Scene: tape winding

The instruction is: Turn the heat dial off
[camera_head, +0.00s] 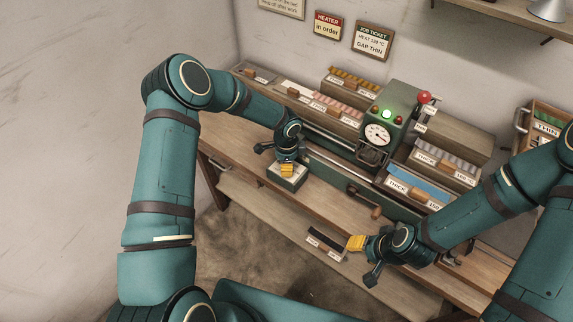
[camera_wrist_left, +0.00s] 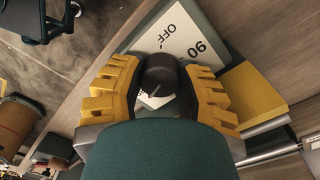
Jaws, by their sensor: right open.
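The heat dial is a black knob (camera_wrist_left: 160,76) on a pale plate (camera_wrist_left: 182,38) marked "OFF" and "90" in the left wrist view. Its box (camera_head: 290,183) sits at the bench's front left in the head view. My left gripper (camera_head: 286,169) is down over it. In the left wrist view its yellow fingers (camera_wrist_left: 162,80) stand on both sides of the knob. I cannot tell whether they press on it, and the knob's pointer setting is unclear. My right gripper (camera_head: 364,258) is open and empty, in front of the bench at the right.
A green machine (camera_head: 393,108) with a gauge, a lit green lamp and a red-knobbed lever stands behind. Racks of strips (camera_head: 353,79) and a blue "THICK" tray (camera_head: 420,186) line the bench. A "HEATER in order" sign (camera_head: 328,25) and a job ticket (camera_head: 372,41) hang on the wall.

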